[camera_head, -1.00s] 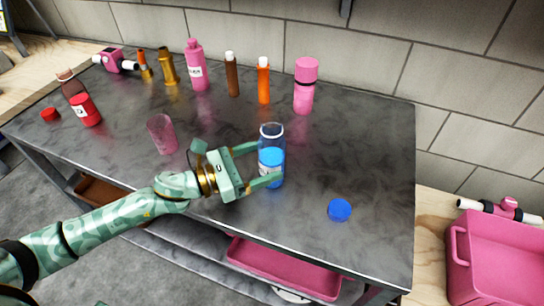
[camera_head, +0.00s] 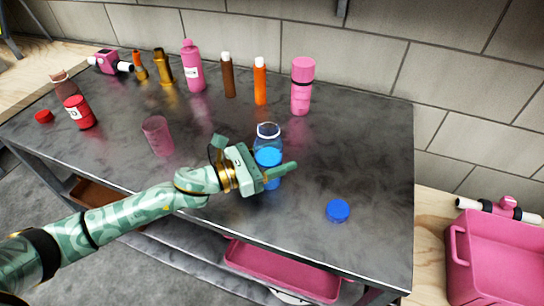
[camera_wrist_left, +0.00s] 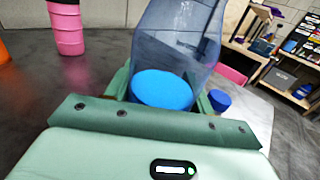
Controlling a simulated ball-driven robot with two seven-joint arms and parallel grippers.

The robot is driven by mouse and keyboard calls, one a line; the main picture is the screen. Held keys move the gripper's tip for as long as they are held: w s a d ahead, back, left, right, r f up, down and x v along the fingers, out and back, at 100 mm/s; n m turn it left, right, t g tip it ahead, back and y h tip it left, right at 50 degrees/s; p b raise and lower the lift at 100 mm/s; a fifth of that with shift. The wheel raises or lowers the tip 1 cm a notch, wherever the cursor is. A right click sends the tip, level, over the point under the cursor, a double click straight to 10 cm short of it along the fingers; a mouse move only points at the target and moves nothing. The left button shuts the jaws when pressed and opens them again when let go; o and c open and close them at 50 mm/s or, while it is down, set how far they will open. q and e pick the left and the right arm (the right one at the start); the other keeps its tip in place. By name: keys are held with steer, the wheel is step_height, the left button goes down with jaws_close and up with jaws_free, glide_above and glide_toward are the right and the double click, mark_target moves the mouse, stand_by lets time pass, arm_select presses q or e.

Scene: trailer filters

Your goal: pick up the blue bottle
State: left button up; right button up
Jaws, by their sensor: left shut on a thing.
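The blue bottle (camera_head: 267,139) is clear with a bright blue lower part, and its top is open. It stands upright near the front middle of the grey table. My left gripper (camera_head: 276,174) is shut on its lower part, with a finger across its front. In the left wrist view the bottle (camera_wrist_left: 180,40) rises between the green fingers (camera_wrist_left: 160,95), tilted in the picture. The gripper hides its base, so I cannot tell whether it touches the table. A loose blue cap (camera_head: 338,210) lies to its right. My right gripper is not in view.
On the grey table (camera_head: 370,150), a pink cup (camera_head: 157,136) stands to the left. Orange (camera_head: 260,81), brown (camera_head: 228,75) and pink bottles (camera_head: 302,86) stand behind. A pink crate (camera_head: 500,255) is at the right. The table right of the bottle is mostly clear.

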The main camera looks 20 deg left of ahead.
arm_select(q)
steer(key=shift+r, duration=0.15)
